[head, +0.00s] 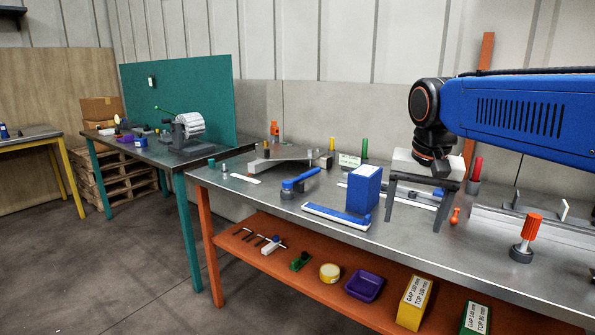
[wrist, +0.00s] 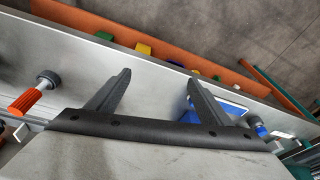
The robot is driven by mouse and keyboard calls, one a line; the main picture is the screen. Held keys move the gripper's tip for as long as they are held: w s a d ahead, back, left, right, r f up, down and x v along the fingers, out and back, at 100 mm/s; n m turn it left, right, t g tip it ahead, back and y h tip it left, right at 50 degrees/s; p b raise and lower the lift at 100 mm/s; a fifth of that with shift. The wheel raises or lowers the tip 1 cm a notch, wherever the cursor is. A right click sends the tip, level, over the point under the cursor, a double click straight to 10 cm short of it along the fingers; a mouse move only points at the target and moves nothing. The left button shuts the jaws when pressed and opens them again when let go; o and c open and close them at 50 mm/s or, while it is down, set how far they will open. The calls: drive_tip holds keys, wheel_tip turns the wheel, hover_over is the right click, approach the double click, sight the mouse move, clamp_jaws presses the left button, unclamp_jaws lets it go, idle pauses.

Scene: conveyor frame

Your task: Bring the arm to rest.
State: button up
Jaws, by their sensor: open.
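My blue arm (head: 525,105) reaches in from the right in the head view, over the grey metal bench (head: 330,250). My gripper (head: 413,222) hangs from its end with the two dark fingers pointing down and spread apart. Nothing shows between the fingers. In the wrist view my gripper (wrist: 158,78) also has a wide empty gap. A blue box (head: 364,190) stands just left of the gripper in the head view. Whether the fingertips touch the bench cannot be told.
A blue-and-white flat piece (head: 336,216) and a blue-handled tool (head: 298,181) lie to the left. An orange-handled knob (head: 529,230) stands to the right, and a small orange piece (head: 455,216) near the gripper. The orange lower shelf (head: 325,292) holds several items.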

drive_tip(key=s+d+f+n+t, duration=0.1)
drive_tip(key=s+d+f+n, duration=0.1)
drive_tip(key=s+f, duration=0.6)
drive_tip(key=s+d+f+n+t, duration=0.1)
drive_tip(key=s+f+n, duration=0.1)
drive_tip(key=s+f, duration=0.6)
drive_tip(key=s, duration=0.3)
drive_tip(key=shift+d+f, duration=0.35)
drive_tip(key=shift+d, duration=0.05)
